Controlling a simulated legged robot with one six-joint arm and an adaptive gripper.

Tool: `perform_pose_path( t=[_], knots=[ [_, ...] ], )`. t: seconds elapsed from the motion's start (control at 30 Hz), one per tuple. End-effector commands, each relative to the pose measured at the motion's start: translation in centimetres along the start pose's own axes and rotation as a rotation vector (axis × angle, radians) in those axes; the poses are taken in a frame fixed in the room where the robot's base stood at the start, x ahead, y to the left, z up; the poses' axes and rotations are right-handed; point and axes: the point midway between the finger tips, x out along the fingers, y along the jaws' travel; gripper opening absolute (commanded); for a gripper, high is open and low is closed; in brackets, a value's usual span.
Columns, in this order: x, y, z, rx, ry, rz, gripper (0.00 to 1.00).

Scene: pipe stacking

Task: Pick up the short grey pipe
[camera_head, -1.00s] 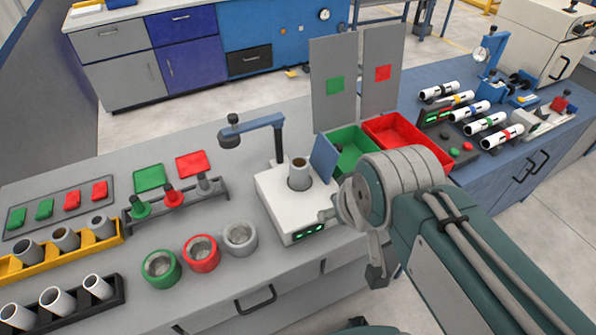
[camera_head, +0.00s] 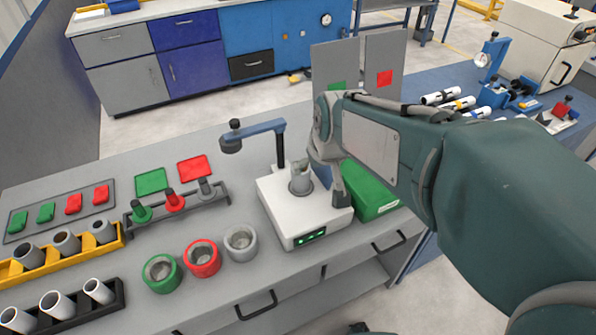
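A short grey pipe (camera_head: 300,187) stands upright in the white device (camera_head: 290,222) at the middle of the bench. My gripper (camera_head: 326,178) is right beside it, with one finger hanging down over the device on the pipe's right. The gripper overlaps the pipe's upper part, so I cannot tell whether they touch or whether the gripper is open or shut. Other grey pipes (camera_head: 67,243) stand in a yellow rack (camera_head: 75,259) at the left.
A blue arm (camera_head: 258,130) on a post stands behind the device. Green, red and grey rings (camera_head: 201,257) lie to its left. A green bin (camera_head: 372,196) is to its right, partly behind my arm. A black rack (camera_head: 68,311) holds white pipes.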

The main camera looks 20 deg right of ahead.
Motion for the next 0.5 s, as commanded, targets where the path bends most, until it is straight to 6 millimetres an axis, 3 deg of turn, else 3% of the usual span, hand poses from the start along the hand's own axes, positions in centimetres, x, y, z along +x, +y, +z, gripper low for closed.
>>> perform_pose_path(
  t=[0.3, 0.5],
  knots=[
    [6.7, 0.8, -3.9, -0.013, -0.031, -0.005, 1.0],
    [8.5, 1.0, -4.6, -0.016, -0.035, -0.007, 1.0]
  ],
)
